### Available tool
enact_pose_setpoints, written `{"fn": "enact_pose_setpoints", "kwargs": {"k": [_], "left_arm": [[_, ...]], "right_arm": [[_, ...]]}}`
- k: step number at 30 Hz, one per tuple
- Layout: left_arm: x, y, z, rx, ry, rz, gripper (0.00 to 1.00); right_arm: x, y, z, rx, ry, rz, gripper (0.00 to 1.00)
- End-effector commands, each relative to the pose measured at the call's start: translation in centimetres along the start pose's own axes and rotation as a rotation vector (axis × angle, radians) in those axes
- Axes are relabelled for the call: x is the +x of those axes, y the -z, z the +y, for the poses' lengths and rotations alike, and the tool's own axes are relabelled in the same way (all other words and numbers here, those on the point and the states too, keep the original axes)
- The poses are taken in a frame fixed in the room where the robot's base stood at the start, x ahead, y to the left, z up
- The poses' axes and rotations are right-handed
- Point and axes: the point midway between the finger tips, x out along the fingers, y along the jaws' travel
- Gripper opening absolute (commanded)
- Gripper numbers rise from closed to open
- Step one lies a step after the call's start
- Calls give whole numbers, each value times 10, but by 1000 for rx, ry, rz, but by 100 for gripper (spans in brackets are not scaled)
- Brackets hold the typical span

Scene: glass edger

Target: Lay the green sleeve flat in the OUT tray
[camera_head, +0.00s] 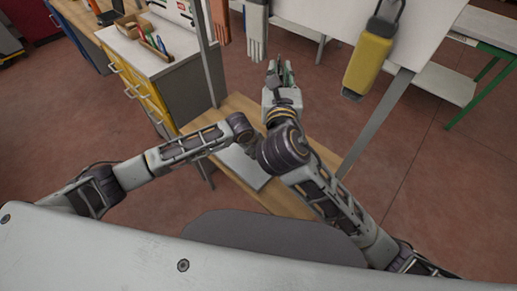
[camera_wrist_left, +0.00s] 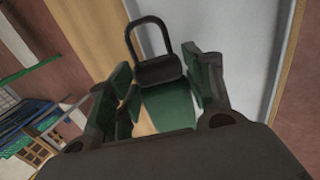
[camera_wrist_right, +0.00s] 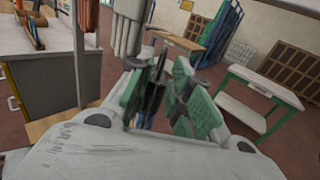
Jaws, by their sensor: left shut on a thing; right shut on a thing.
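In the left wrist view, a green sleeve (camera_wrist_left: 166,108) with a dark top band and loop sits between the fingers of my left gripper (camera_wrist_left: 163,85). The gripper is shut on it, above a pale grey flat surface on wood. That surface may be the OUT tray (camera_wrist_left: 240,60); no label is readable. In the head view it shows beneath my arms (camera_head: 247,168), partly covered, and my arms hide the sleeve. My right gripper (camera_head: 281,75) reaches forward past the bench. In the right wrist view (camera_wrist_right: 157,85), it is shut on a narrow dark thing I cannot identify.
A yellow sleeve (camera_head: 371,58), a pale grey glove-like item (camera_head: 256,38) and an orange one (camera_head: 220,22) hang ahead. A drawer cabinet (camera_head: 165,75) stands left. A green-framed table (camera_wrist_right: 262,88) stands right. Floor is open between them. My two arms cross closely over the bench.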

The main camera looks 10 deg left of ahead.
Motion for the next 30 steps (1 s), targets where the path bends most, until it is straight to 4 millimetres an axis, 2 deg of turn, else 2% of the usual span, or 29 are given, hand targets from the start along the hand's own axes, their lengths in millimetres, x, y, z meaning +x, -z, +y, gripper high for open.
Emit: {"fn": "enact_pose_setpoints", "kwargs": {"k": [5, 18, 30], "left_arm": [[11, 0, -4, 1, -1, 1, 28], [37, -1, -16, -1, 1, -1, 28], [45, 0, -19, -1, 0, 0, 28]], "right_arm": [[0, 13, 0, 0, 0, 0, 0], [0, 12, 0, 0, 0, -1, 0], [0, 13, 0, 0, 0, -1, 0]]}}
